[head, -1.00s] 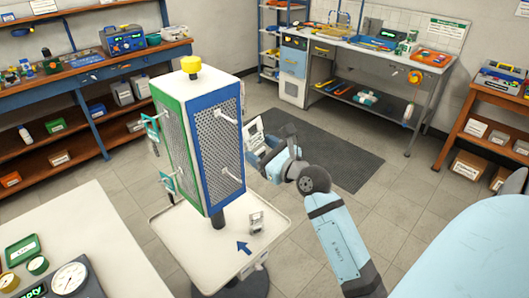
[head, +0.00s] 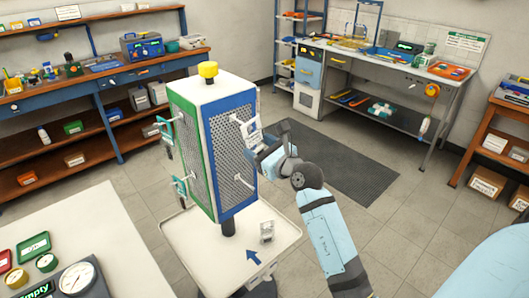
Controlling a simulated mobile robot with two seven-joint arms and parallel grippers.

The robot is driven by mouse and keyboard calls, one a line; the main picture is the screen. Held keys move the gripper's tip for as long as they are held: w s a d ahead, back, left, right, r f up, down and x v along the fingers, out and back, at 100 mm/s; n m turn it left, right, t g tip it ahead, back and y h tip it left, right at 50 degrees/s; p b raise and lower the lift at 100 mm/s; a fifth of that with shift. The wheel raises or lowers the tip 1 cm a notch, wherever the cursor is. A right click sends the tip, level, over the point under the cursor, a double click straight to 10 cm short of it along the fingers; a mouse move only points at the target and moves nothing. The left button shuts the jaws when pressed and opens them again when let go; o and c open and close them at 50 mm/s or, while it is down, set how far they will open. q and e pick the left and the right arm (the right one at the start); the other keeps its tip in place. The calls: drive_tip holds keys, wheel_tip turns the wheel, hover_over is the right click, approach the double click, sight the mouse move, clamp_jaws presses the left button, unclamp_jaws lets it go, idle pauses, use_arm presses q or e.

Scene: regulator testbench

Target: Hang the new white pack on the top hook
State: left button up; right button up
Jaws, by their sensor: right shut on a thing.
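A tower with a green side and a blue pegboard side (head: 226,190) stands on a white tray (head: 190,262). The blue side has a white top hook (head: 236,121) and a lower hook (head: 240,180), which looks empty. My right gripper (head: 262,152) is shut on the white pack (head: 252,131), held upright at the tip of the top hook. I cannot tell whether the hook passes through the pack's hole. Another small pale pack (head: 267,231) rests on the tray in front of the blue side. My left gripper is not in view.
Teal packs (head: 166,133) hang on the green side. A yellow knob (head: 208,72) tops the tower. A white table with gauges (head: 76,278) is at the lower left. A blue arrow (head: 252,256) marks the tray. Floor right of the tower is clear around a dark mat (head: 345,165).

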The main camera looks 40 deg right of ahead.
drive_tip(key=shift+w, duration=0.55)
drive_tip(key=shift+w+a+f, duration=0.1)
drive_tip(key=shift+w+f, duration=0.25)
drive_tip(key=shift+w, duration=0.4)
drive_tip(key=o, duration=1)
drive_tip(key=shift+s, duration=0.1)
drive_tip(key=s+d+b, duration=0.1)
drive_tip(key=s, duration=1.2)
drive_tip(key=shift+s, duration=0.35)
